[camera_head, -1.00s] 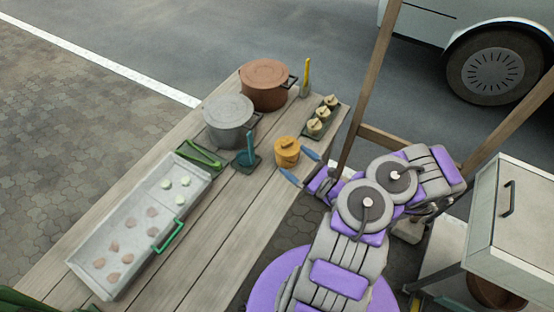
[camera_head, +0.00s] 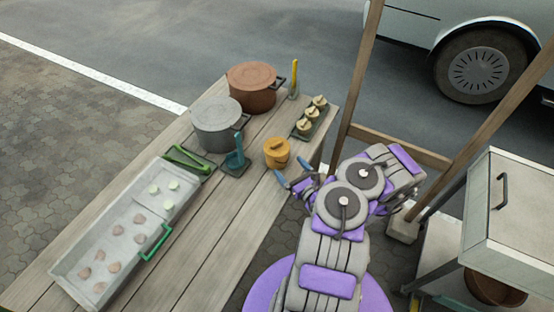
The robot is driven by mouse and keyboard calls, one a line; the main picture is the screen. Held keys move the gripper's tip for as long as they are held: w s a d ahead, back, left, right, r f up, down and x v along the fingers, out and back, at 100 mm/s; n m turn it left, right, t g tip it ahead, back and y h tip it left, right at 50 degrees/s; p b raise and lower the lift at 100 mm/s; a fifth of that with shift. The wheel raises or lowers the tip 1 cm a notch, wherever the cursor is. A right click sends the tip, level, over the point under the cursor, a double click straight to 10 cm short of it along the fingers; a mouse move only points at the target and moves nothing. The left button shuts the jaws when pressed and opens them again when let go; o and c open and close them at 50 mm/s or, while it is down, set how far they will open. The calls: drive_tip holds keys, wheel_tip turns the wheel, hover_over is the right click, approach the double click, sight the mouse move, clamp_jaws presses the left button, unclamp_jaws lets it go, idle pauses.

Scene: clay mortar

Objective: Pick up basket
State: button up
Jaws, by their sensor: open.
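A small round orange-yellow lidded container (camera_head: 277,153) with a knob on top stands upright near the right edge of the wooden table. It looks the most like a basket, but I cannot tell for certain. My gripper (camera_head: 293,171) is just to its lower right, at the table's edge. Its blue fingertips are spread apart and empty, pointing towards the container. They look close to it, but I cannot tell whether they touch it.
A grey pot (camera_head: 218,126), a brown pot (camera_head: 252,88), a tray of small pieces (camera_head: 72,266) with green handles, and a small dark tray (camera_head: 301,133) with pale items share the table (camera_head: 196,262). A wooden frame (camera_head: 360,75) and white cabinet (camera_head: 521,214) stand to the right.

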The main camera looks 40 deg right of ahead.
sight(278, 147)
drive_tip(key=shift+w+d+b, duration=0.2)
drive_tip(key=shift+w+b, duration=0.25)
drive_tip(key=shift+w, duration=0.85)
drive_tip(key=shift+w+d+b, duration=0.15)
drive_tip(key=shift+w+b, duration=0.35)
drive_tip(key=shift+w, duration=0.8)
drive_tip(key=shift+w+d+b, duration=0.2)
drive_tip(key=shift+w+b, duration=0.25)
drive_tip(key=shift+w, duration=0.85)
drive_tip(key=c, duration=0.9)
drive_tip(key=shift+o, duration=0.2)
drive_tip(key=shift+r, duration=0.15)
drive_tip(key=shift+r+p, duration=0.4)
drive_tip(key=shift+r, duration=0.2)
wheel_tip(278, 147, up, 2)
drive_tip(key=shift+r+p, duration=0.1)
drive_tip(key=shift+p, duration=0.35)
drive_tip(key=s+a+r+p, duration=0.1)
drive_tip(key=s+a+p, duration=0.4)
drive_tip(key=s, duration=0.8)
drive_tip(key=shift+s+a+r, duration=0.15)
drive_tip(key=shift+s+a, duration=0.2)
drive_tip(key=shift+a, duration=1.5)
